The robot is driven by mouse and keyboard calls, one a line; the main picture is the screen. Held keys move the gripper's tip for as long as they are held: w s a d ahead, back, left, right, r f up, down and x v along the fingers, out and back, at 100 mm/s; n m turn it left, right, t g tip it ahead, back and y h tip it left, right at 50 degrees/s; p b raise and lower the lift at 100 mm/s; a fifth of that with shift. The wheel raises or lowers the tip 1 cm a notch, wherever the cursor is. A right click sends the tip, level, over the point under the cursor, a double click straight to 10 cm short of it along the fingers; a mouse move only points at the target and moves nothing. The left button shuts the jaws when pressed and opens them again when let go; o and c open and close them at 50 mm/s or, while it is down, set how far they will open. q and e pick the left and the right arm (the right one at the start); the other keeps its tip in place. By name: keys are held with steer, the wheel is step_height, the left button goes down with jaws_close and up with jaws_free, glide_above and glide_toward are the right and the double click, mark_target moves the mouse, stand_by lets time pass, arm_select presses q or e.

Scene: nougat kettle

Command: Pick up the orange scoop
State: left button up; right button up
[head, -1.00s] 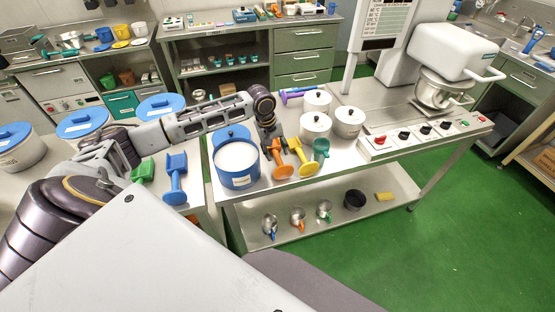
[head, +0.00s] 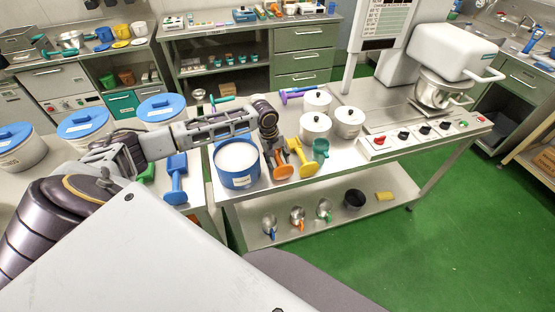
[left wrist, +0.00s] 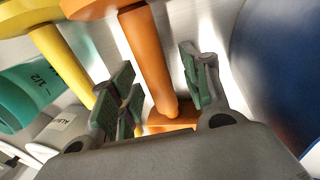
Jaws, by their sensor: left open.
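The orange scoop (head: 284,172) is on the steel table, between the blue tub and the yellow scoop. My left gripper (head: 273,152) is over its handle, at its far end in the head view. In the left wrist view, the scoop's orange handle (left wrist: 148,55) runs between the spread fingers of my left gripper (left wrist: 158,88), with a gap on each side. The gripper is open and holds nothing. Its body hides part of the handle's lower end. My right gripper is not in view.
A blue tub (head: 238,179) with white contents stands close left of the gripper. A yellow scoop (head: 304,160) and a teal cup (head: 320,150) are close on the right. Lidded pots (head: 315,127) stand behind them. A blue scoop (head: 176,180) is on the left table.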

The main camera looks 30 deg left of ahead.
arm_select(q)
steer(key=shift+c, duration=0.4)
jaws_close()
steer(key=shift+r+b, duration=0.3)
steer(key=shift+r, duration=4.75)
steer(key=shift+r+p, duration=2.55)
steer(key=shift+p, duration=0.85)
